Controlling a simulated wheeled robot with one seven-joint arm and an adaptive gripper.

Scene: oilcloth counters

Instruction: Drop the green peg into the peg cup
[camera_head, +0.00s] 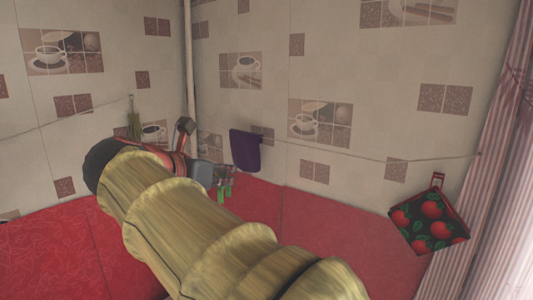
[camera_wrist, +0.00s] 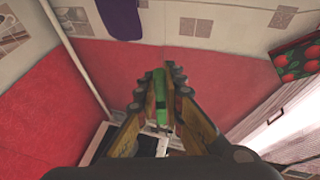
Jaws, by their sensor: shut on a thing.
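My gripper (camera_wrist: 161,88) is shut on the green peg (camera_wrist: 160,104), which shows between the two fingers in the wrist view. I cannot make out the peg cup in either view; my arm covers much of the counter in the head view.
A striped curtain (camera_head: 485,190) is at the right.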

